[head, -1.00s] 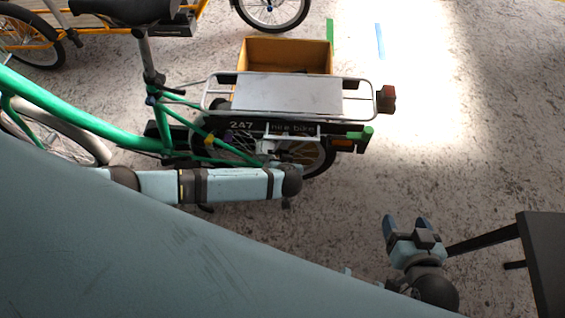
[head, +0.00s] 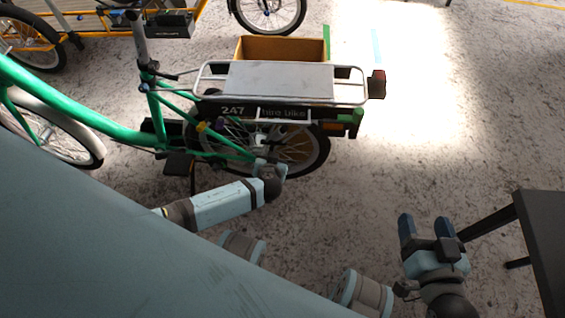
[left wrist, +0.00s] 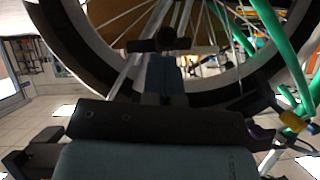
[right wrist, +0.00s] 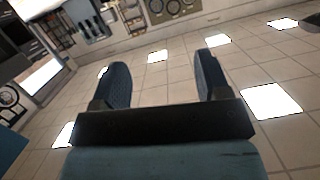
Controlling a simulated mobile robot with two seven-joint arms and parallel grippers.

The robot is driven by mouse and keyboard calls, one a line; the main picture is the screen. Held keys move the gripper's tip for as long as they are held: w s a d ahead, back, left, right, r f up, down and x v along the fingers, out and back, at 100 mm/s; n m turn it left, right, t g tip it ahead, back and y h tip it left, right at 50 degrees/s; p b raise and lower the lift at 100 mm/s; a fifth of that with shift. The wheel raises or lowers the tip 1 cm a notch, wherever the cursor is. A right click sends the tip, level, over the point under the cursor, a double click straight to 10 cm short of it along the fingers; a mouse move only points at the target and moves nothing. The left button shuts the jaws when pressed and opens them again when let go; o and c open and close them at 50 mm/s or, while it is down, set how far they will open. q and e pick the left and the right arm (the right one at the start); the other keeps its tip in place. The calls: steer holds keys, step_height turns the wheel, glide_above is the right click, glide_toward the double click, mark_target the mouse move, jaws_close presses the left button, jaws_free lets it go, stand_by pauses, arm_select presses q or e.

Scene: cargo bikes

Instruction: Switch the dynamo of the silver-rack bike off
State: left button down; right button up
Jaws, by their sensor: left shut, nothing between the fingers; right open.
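The green bike with the silver rack (head: 350,88) stands at upper left, its side plate reading 247. Its rear wheel (head: 318,155) is below the rack and fills the top of the left wrist view (left wrist: 265,78). My left gripper (head: 265,165) is at the lower part of this wheel. In the left wrist view its fingers (left wrist: 167,75) are shut and empty, just below a dark round part with a crossbar (left wrist: 165,42). I cannot tell whether this is the dynamo, or whether the fingers touch it. My right gripper (head: 427,230) is open and empty, away from the bike.
A cardboard box (head: 282,48) shows behind the rack. An orange bike (head: 85,28) stands at the back left. A dark table (head: 540,240) is at the right edge, close to my right gripper. The floor between the bike and the table is clear.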

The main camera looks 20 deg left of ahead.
arm_select(q)
steer(key=a+f+t+b, duration=0.1)
steer(key=b, duration=0.2)
steer(key=shift+s+f+m, duration=0.1)
steer(key=shift+f+m, duration=0.05)
steer(key=shift+m, duration=0.15)
arm_select(e)
steer(key=a+r+t+y, duration=0.3)
steer(key=r, duration=0.4)
steer(key=shift+w+a, duration=0.2)
